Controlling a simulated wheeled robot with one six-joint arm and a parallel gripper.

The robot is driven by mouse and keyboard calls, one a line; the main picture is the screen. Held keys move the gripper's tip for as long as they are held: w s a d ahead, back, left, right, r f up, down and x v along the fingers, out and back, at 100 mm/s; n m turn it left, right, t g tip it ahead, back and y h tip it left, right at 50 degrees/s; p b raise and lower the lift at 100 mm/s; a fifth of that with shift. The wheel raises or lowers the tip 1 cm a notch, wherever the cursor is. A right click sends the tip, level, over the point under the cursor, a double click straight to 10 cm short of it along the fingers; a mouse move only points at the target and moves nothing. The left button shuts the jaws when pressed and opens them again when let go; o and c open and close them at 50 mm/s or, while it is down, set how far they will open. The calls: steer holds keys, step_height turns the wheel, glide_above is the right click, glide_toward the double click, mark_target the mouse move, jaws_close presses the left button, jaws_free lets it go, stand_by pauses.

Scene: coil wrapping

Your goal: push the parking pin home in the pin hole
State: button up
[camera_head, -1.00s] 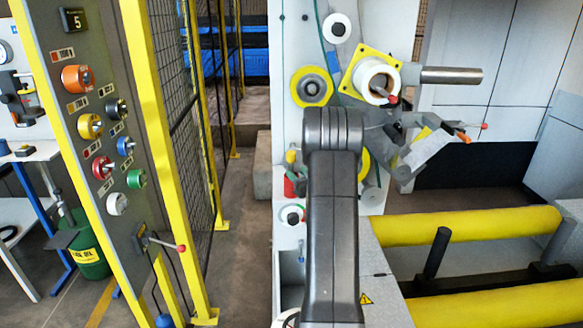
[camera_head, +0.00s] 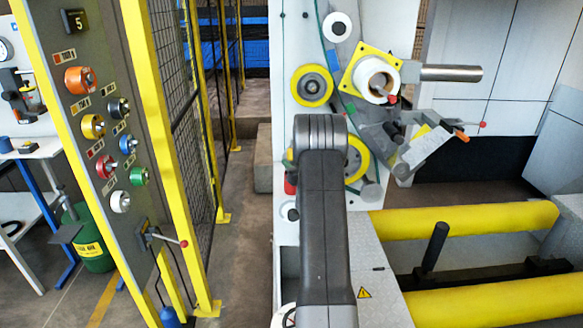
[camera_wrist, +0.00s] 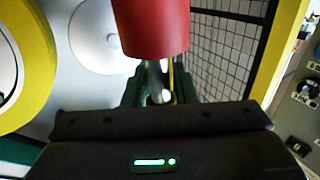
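A red cylinder (camera_wrist: 152,25) fills the top middle of the wrist view, close to the camera. A bright metal shaft (camera_wrist: 152,78) shows below it; I cannot tell whether this is the parking pin. The dark body of my gripper (camera_wrist: 160,98) spans the bottom of that view. Dark green parts flank the shaft, with a gap between them, and I cannot tell whether they are my fingers. In the head view a small red piece (camera_head: 290,186) shows at the left edge of my arm, which hides my gripper. The pin hole is not identifiable.
The machine's white panel (camera_head: 298,75) carries yellow rollers (camera_head: 312,85) and a yellow-plated hub (camera_head: 376,78). A control post (camera_head: 103,150) and yellow-framed mesh fence stand left. Yellow bars (camera_head: 470,219) lie low at right. An open floor aisle (camera_head: 240,240) lies between fence and machine.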

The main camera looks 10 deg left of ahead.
jaws_close()
steer(key=shift+r, duration=0.1)
